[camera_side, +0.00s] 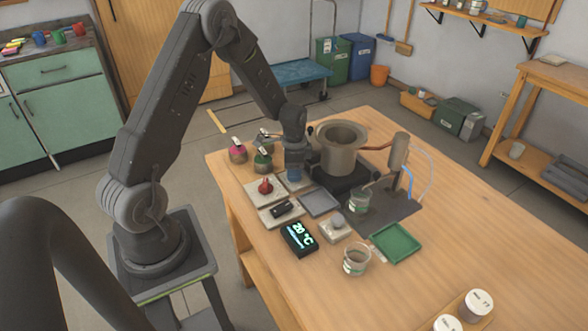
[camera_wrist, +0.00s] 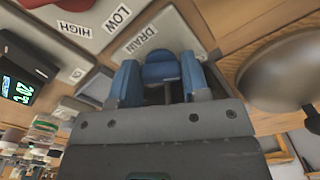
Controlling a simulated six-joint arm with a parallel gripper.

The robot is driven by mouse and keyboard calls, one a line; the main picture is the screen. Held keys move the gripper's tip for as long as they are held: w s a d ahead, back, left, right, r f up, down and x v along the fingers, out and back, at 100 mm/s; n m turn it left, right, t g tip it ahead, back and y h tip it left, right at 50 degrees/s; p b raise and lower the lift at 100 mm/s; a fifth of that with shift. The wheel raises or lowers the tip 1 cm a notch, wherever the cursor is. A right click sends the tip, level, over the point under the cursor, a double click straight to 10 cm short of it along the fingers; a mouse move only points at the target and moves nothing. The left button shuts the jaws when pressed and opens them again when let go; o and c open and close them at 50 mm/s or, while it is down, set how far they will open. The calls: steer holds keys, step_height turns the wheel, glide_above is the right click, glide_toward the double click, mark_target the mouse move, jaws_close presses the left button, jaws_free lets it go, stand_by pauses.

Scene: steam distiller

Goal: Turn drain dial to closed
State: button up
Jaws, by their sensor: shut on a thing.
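The blue drain dial (camera_wrist: 160,72) sits on a grey plate with a "DRAIN" label (camera_wrist: 140,38) in the wrist view. My gripper (camera_wrist: 160,82) is shut on the dial, with one blue finger on each side of it. In the side view my gripper (camera_side: 294,172) reaches down to the plate just left of the pot (camera_side: 338,150). There the dial is largely hidden, and I cannot tell which way it is turned.
A red dial (camera_side: 265,187), a black switch (camera_side: 283,210) and a grey tray (camera_side: 320,202) are close in front. A temperature display (camera_side: 298,238) reads 20 °C. A glass beaker (camera_side: 356,262) and green tray (camera_side: 396,244) are nearer right.

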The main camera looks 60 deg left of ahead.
steer(key=o, duration=0.9)
step_height(320, 180, up, 14)
steer(key=shift+f, duration=0.1)
stand_by(0.3)
